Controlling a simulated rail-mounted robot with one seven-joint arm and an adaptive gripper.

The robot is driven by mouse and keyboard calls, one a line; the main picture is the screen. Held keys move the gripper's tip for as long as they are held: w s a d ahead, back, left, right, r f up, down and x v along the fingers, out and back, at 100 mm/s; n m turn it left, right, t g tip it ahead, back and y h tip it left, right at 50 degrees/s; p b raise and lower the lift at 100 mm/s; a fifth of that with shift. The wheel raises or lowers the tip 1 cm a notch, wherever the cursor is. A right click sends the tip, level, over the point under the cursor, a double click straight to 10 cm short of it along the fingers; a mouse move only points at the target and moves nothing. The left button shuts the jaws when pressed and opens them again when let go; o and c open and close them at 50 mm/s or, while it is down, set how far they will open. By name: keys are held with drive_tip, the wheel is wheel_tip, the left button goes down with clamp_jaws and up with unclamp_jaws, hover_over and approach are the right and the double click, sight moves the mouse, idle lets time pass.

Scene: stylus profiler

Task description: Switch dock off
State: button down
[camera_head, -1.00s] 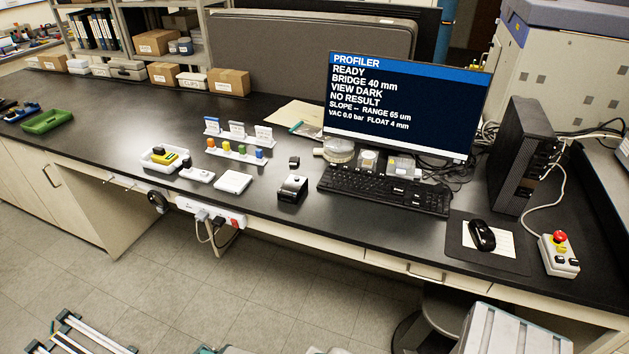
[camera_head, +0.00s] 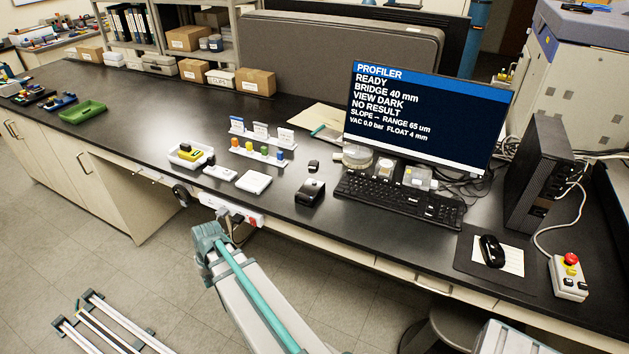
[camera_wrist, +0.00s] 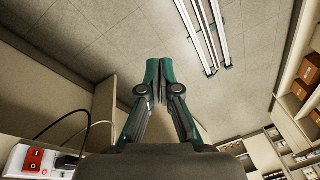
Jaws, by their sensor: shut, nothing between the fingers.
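A white power strip (camera_head: 230,208) with a red switch is fixed along the front edge of the bench. In the wrist view the red rocker switch (camera_wrist: 34,160), marked I and O, shows at the lower left beside a black plug. Which part the task calls the dock is not labelled here. A small black device (camera_head: 310,192) stands on the bench behind and right of the strip. My gripper (camera_wrist: 159,70) is shut and empty, with the switch off to its left. In the head view my arm reaches up to just in front of the strip; its fingers cannot be made out.
Cables hang under the strip. On the bench are a white tray (camera_head: 175,160), a white pad (camera_head: 253,181), a keyboard (camera_head: 400,204), a monitor (camera_head: 425,115) reading READY, and a control box with a red button (camera_head: 569,277). The floor in front is mostly open.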

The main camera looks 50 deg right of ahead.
drive_tip(key=w+d+r+m+t, duration=0.25)
drive_tip(key=d+r, duration=0.35)
drive_tip(key=d, duration=0.5)
wheel_tip(320, 180, up, 20)
drive_tip(key=m+t+h, duration=0.4)
drive_tip(key=m, duration=0.2)
hover_over(316, 182)
drive_tip(key=shift+f, duration=0.1)
drive_tip(key=shift+a+f, duration=0.1)
drive_tip(key=shift+f, duration=0.05)
drive_tip(key=shift+f+b, duration=2.35)
drive_tip(key=shift+f, duration=2)
drive_tip(key=shift+f, duration=0.1)
drive_tip(key=shift+f+b, duration=0.3)
drive_tip(key=shift+b, duration=0.05)
